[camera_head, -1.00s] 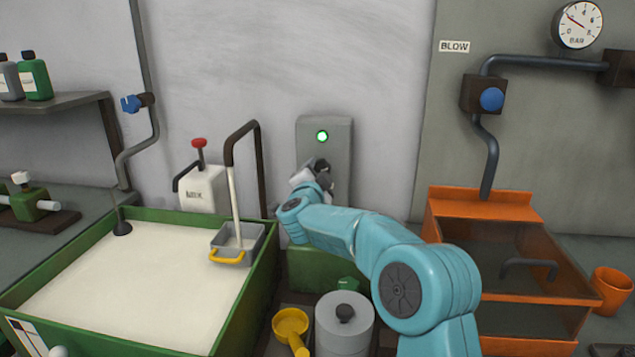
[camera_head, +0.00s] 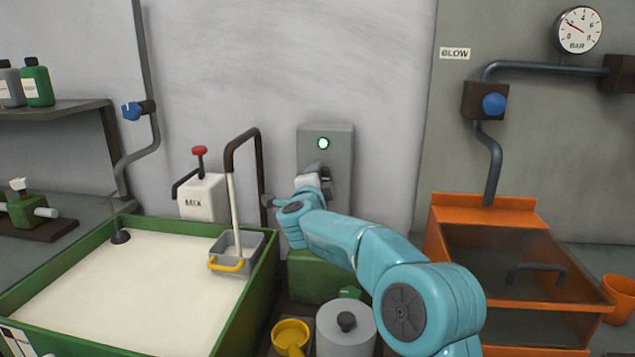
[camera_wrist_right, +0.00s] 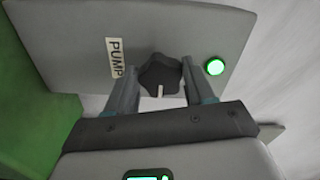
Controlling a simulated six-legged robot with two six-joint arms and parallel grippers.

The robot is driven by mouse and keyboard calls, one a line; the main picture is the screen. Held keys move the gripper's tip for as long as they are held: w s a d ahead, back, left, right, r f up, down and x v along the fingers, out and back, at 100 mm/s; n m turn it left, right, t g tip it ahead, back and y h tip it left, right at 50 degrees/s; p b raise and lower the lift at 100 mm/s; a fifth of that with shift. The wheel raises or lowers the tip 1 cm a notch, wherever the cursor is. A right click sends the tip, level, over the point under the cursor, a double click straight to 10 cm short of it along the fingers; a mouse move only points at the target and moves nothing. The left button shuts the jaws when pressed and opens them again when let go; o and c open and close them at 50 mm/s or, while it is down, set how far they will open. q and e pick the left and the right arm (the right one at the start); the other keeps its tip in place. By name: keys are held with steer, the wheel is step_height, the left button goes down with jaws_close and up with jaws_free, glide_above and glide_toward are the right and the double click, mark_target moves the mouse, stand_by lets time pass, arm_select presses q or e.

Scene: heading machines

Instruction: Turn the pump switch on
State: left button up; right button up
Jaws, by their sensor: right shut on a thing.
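The grey pump switch box (camera_head: 338,143) is on the back wall, with a lit green lamp (camera_head: 323,143) near its top. In the right wrist view, the box (camera_wrist_right: 60,45) carries a PUMP label (camera_wrist_right: 115,58), a dark lobed knob (camera_wrist_right: 160,72) with a pale pointer mark, and the glowing green lamp (camera_wrist_right: 215,67). My right gripper (camera_wrist_right: 158,85) has its fingers on both sides of the knob and is shut on it. In the head view my right gripper (camera_head: 318,175) hides most of the knob. My left gripper is not in view.
A green-framed vat (camera_head: 130,280) of white liquid stands at left, with a small grey tray (camera_head: 238,252) at its edge. An orange box (camera_head: 510,270) is at right.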

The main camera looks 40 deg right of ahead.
steer(key=o, duration=1)
steer(key=b+v, duration=0.1)
steer(key=v, duration=1.5)
steer(key=shift+s+a+r+b, duration=0.1)
steer(key=shift+a+b, duration=0.1)
steer(key=shift+b, duration=0.1)
